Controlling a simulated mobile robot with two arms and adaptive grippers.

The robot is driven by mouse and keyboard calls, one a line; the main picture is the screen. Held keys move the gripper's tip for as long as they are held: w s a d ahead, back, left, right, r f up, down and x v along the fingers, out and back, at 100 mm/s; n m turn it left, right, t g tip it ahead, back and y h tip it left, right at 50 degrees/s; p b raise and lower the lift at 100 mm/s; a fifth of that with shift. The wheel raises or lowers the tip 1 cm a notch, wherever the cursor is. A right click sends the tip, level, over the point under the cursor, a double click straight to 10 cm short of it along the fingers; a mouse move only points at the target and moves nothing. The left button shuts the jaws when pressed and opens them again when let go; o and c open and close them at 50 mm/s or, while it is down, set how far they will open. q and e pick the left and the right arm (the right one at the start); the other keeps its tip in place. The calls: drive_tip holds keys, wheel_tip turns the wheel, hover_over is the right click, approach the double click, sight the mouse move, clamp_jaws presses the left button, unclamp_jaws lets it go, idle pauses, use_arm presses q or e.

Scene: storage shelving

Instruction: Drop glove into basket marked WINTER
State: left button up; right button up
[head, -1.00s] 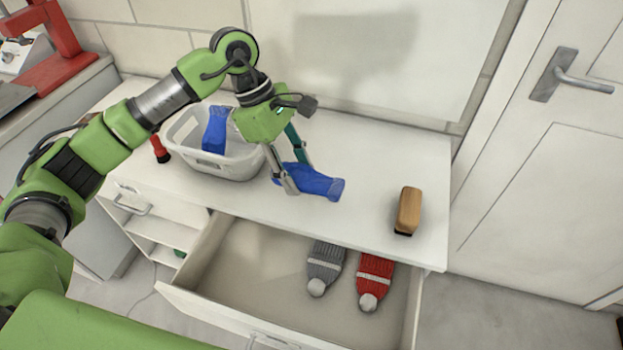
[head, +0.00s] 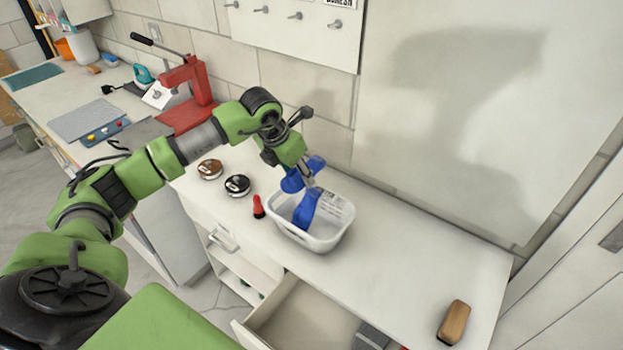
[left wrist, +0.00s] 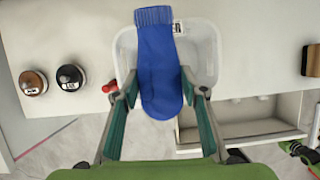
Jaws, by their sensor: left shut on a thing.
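A white basket (head: 322,243) stands on the counter, with one blue glove (head: 306,210) inside it. A printed label (head: 335,203) shows at its far side, too small to read; part of a label also shows in the left wrist view (left wrist: 178,28). My left gripper (head: 303,178) is shut on a second blue glove (head: 291,183) and holds it above the basket's back left part. In the left wrist view the held glove (left wrist: 160,65) hangs between the fingers across the basket (left wrist: 205,55) and hides much of its inside.
Left of the basket are a red brush (head: 258,207) and two round tins, one black (head: 237,186) and one brown (head: 209,169). A red press (head: 190,92) stands further left. A wooden brush (head: 454,322) lies at the right. The drawer (head: 300,318) below is open. The counter between basket and wooden brush is clear.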

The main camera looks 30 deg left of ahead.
use_arm(q)
wheel_tip(320, 180, down, 6)
drive_tip(key=b, duration=0.3)
drive_tip(key=o, duration=1.2)
drive_tip(key=shift+r, duration=0.1)
drive_tip(key=v, duration=1.2)
drive_tip(key=shift+w, duration=0.1)
